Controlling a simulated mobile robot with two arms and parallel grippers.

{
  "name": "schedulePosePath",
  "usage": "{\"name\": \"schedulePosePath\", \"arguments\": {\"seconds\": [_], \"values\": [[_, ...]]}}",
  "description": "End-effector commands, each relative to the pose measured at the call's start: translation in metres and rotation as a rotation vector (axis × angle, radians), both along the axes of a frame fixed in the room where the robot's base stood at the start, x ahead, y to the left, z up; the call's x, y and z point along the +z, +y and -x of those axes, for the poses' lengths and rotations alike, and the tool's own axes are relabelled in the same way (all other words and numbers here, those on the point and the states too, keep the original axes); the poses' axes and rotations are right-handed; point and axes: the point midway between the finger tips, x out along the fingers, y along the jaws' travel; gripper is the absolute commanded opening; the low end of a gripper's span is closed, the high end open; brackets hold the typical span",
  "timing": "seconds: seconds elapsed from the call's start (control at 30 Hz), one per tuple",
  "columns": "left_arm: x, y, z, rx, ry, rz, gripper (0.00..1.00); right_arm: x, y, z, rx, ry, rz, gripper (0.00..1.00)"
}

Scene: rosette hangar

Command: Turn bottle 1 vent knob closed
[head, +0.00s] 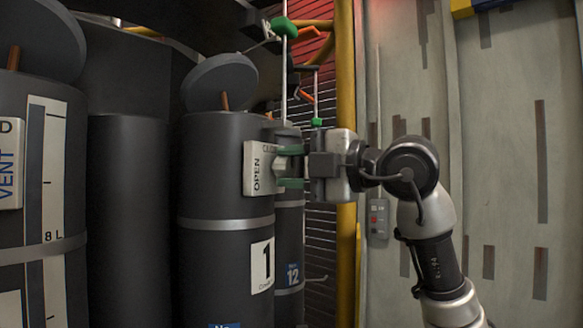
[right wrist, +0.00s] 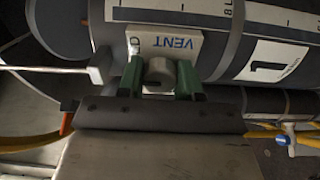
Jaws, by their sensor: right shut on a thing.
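Bottle 1 (head: 225,200) is a dark grey upright cylinder with a large "1" label and a round lid tilted up on top. A light plate (head: 257,180) on its side reads "OPEN" in the head view; in the right wrist view the plate (right wrist: 185,45) reads "VENT". The grey vent knob (right wrist: 158,72) stands out from this plate. My right gripper (head: 285,167) is shut on the knob, with one green finger on each side of it. The knob's pointing direction is not clear. My left gripper is not in view.
Another dark bottle (head: 45,130) with a scale and a "VENT" plate stands at the left. A bottle labelled 12 (head: 290,270) stands close behind bottle 1. A yellow post (head: 346,90) and a pale wall (head: 500,150) are to the right. Rods with green pieces (head: 285,28) hang above.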

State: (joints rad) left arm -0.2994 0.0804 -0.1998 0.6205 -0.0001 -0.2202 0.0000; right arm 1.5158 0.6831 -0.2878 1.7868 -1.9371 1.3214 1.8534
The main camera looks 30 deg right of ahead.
Motion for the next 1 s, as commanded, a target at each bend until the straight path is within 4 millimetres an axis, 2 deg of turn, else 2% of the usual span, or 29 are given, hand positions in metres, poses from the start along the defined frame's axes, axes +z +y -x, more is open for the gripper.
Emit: {"name": "schedulePosePath", "arguments": {"seconds": [0.03, 0.2, 0.57, 1.0], "values": [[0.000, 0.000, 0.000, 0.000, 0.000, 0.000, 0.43, 0.001, -0.001, 0.000, -0.001, 0.000, -0.004, 0.38], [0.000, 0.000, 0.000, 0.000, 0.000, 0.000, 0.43, 0.000, -0.001, 0.000, -0.001, 0.000, -0.001, 0.61], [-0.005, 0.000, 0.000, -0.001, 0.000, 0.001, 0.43, -0.001, -0.005, 0.007, -0.002, -0.001, -0.001, 0.61], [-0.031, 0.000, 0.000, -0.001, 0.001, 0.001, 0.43, -0.002, -0.052, 0.074, -0.004, -0.003, -0.002, 0.61]]}}
